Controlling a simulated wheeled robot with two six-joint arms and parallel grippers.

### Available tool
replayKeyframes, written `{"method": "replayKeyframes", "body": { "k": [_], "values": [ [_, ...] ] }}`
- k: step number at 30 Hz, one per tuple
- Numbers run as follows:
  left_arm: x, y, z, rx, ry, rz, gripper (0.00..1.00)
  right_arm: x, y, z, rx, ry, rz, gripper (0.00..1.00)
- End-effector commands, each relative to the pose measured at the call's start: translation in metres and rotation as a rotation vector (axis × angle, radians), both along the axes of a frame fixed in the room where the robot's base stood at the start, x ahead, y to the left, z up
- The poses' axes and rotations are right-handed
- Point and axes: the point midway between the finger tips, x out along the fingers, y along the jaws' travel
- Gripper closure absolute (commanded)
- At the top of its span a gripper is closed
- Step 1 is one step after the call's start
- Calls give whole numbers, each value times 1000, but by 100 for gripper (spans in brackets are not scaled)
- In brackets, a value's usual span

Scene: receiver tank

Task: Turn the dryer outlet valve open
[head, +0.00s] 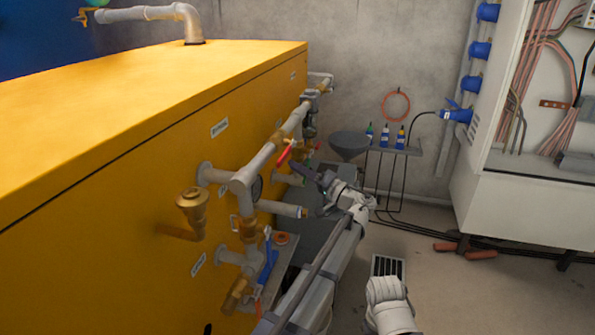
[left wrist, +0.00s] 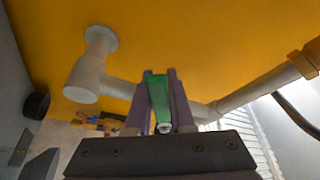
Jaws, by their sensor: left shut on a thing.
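My left gripper (head: 304,169) reaches toward the piping on the front of the yellow unit. In the left wrist view its two purple fingers (left wrist: 159,76) are shut on a green valve lever (left wrist: 158,98), with one finger along each side. The lever lies in front of a grey pipe (left wrist: 118,88) that runs along the yellow wall. The valve body is hidden behind the fingers and lever. In the head view the gripper hides most of the held lever. I cannot read a label naming the valve.
A red lever (head: 285,156) is just left of the left gripper, and a blue lever (head: 268,262) is lower down. A brass fitting (head: 192,208) juts from the yellow unit (head: 130,150). A small shelf with bottles (head: 385,137) and a white cabinet (head: 530,208) stand to the right.

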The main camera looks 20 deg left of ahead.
Motion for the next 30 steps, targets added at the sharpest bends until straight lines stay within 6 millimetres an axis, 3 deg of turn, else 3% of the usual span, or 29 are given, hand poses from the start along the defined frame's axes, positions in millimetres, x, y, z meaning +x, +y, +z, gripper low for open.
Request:
{"method": "replayKeyframes", "body": {
  "k": [10,11,19,26,30],
  "values": [
    [0,-1,-1,-2,-1,0,100,0,0,0,0,0,0,50],
    [0,-1,-1,-2,-1,0,78,0,0,0,0,0,0,50],
    [0,0,0,-1,-1,1,49,0,0,0,0,0,0,50],
    [0,-1,0,0,-1,0,49,0,0,0,0,0,0,50],
    [-3,-11,-4,-1,-1,-2,49,0,0,-4,0,0,-1,50]
  ]
}}
